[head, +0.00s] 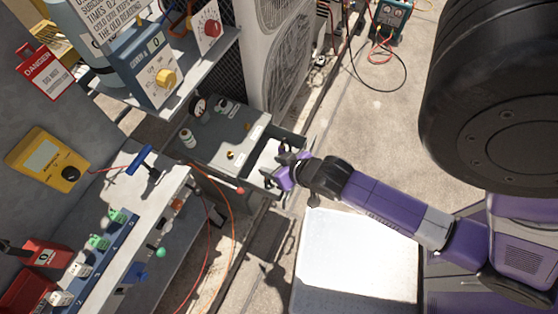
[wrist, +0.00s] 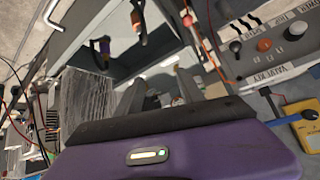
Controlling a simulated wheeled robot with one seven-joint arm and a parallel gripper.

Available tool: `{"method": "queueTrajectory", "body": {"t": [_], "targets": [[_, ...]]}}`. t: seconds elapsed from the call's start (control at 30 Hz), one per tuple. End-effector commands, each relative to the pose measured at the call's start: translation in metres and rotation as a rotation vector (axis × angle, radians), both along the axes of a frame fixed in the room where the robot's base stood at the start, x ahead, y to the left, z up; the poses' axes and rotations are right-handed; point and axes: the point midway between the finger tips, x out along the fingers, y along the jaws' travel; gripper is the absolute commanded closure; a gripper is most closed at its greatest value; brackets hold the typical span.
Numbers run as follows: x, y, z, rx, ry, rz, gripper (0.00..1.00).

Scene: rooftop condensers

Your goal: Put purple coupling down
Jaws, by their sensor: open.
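My gripper (head: 284,163) is open, with its fingers inside or just over an open grey drawer (head: 296,141) in the head view. In the wrist view my gripper (wrist: 160,92) shows two grey fingers spread apart with no object clearly held between them. In the head view my purple wrist and fingers hide part of the drawer, and I cannot make the coupling out there.
A grey cabinet top (head: 225,135) with a gauge stands behind the drawer. A shelf with a yellow-knobbed box (head: 150,72) overhangs at upper left. A workbench (head: 130,205) with a blue-handled valve is at left. A white-topped surface (head: 355,255) lies below my arm. Red hoses hang near the bench.

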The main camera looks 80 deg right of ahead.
Motion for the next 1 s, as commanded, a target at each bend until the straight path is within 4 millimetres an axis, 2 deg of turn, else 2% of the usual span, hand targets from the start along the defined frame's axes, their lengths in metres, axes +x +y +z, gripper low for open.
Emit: {"method": "queueTrajectory", "body": {"t": [0.03, 0.1, 0.17, 0.3, 0.4, 0.5, 0.6, 0.67, 1.0], "targets": [[-0.007, 0.022, 0.015, -0.030, -0.033, 0.084, 0.55], [-0.011, 0.050, 0.042, -0.076, -0.100, 0.193, 0.55], [-0.016, 0.074, 0.068, -0.111, -0.160, 0.280, 0.55], [-0.031, 0.121, 0.132, -0.179, -0.305, 0.443, 0.55], [-0.040, 0.143, 0.173, -0.215, -0.390, 0.515, 0.55], [-0.046, 0.156, 0.201, -0.240, -0.451, 0.556, 0.55], [-0.049, 0.161, 0.217, -0.254, -0.484, 0.573, 0.55], [-0.050, 0.163, 0.221, -0.257, -0.492, 0.577, 0.55], [-0.049, 0.162, 0.221, -0.258, -0.494, 0.577, 0.55]]}}
